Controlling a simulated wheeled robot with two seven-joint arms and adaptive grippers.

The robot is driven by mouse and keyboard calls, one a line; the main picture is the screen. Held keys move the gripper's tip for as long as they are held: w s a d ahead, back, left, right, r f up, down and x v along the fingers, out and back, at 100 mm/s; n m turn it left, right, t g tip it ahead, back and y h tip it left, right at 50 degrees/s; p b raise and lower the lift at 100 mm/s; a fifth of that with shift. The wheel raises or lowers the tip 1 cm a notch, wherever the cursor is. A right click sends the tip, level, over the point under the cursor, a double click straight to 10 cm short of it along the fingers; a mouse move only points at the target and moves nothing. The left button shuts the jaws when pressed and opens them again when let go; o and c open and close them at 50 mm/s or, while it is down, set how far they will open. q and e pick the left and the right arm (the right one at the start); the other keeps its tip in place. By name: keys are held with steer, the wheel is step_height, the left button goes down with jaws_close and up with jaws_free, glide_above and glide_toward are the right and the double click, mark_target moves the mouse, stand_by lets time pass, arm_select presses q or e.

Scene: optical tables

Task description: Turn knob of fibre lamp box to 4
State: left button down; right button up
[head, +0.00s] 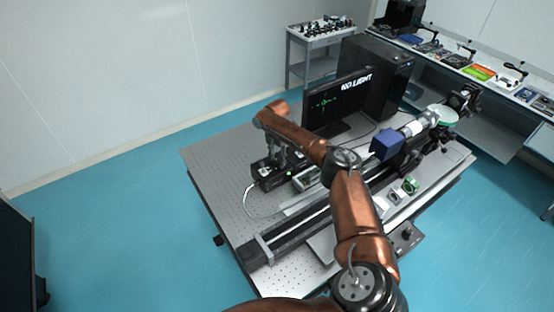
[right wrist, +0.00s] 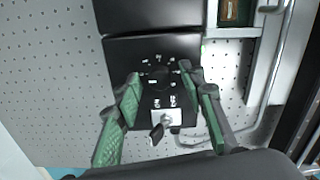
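The black fibre lamp box (head: 266,175) stands on the left part of the optical table, with a small green light showing. My right gripper (head: 274,157) is directly above it, pointing down. In the right wrist view, my right gripper (right wrist: 165,78) is open, one green-padded finger on each side of the box's black panel. A dark round knob (right wrist: 158,76) sits between the fingertips, ringed by small white labels. I cannot read its setting or tell whether the fingers touch it. A silver plate with a black part (right wrist: 158,128) is lower on the panel. My left gripper is not in view.
The perforated table (head: 215,172) is bare left of the box. A cable (head: 247,203) loops beside it. A monitor (head: 337,103) reading "NO LIGHT" stands behind. A long rail (head: 290,238) and a blue block (head: 387,145) lie to the right.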

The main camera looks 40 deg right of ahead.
jaws_close()
stand_by(0.4)
